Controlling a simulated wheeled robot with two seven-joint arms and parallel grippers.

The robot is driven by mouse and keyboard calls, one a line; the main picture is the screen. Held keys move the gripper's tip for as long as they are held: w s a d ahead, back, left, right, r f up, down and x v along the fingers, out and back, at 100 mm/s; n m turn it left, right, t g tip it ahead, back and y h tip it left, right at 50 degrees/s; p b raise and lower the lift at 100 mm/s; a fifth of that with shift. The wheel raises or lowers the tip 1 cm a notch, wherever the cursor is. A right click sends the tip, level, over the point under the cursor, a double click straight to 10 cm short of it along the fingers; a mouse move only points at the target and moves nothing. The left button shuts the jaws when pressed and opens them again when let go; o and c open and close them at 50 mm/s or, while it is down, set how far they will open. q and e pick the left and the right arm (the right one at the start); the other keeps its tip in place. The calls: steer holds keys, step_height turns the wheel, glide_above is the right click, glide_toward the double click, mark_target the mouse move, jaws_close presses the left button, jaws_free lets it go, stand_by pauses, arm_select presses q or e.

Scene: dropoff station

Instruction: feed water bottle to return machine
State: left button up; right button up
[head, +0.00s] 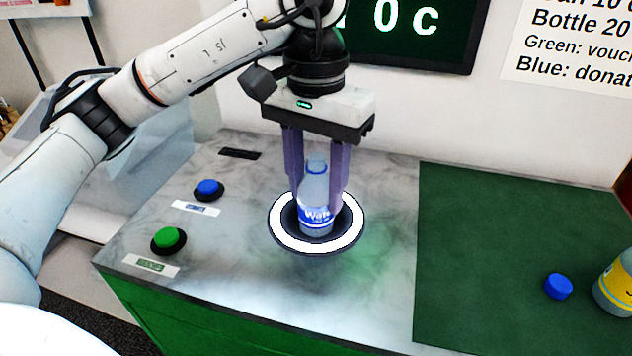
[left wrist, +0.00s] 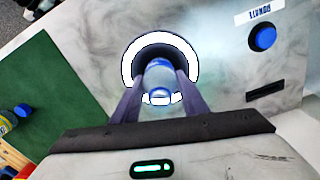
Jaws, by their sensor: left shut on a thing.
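A clear water bottle (head: 316,211) with a blue label reading "Wat" stands roughly upright at the round dark opening of the return machine, inside a glowing white ring (head: 346,235). My left gripper (head: 318,195) points down with its purple fingers on both sides of the bottle, shut on it. The left wrist view shows the bottle (left wrist: 160,77) between the fingers, in front of the ring (left wrist: 186,62). How far its base is in the opening is hard to tell. My right gripper is not in view.
On the counter's left are a blue button (head: 208,188), a green button (head: 168,239) and a dark slot (head: 240,154). A display showing "0c" (head: 405,22) is behind.

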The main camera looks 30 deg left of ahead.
arm_select(q)
steer(key=shift+f+b, duration=1.25)
steer(key=shift+f, duration=0.2)
steer(key=o, duration=1.2)
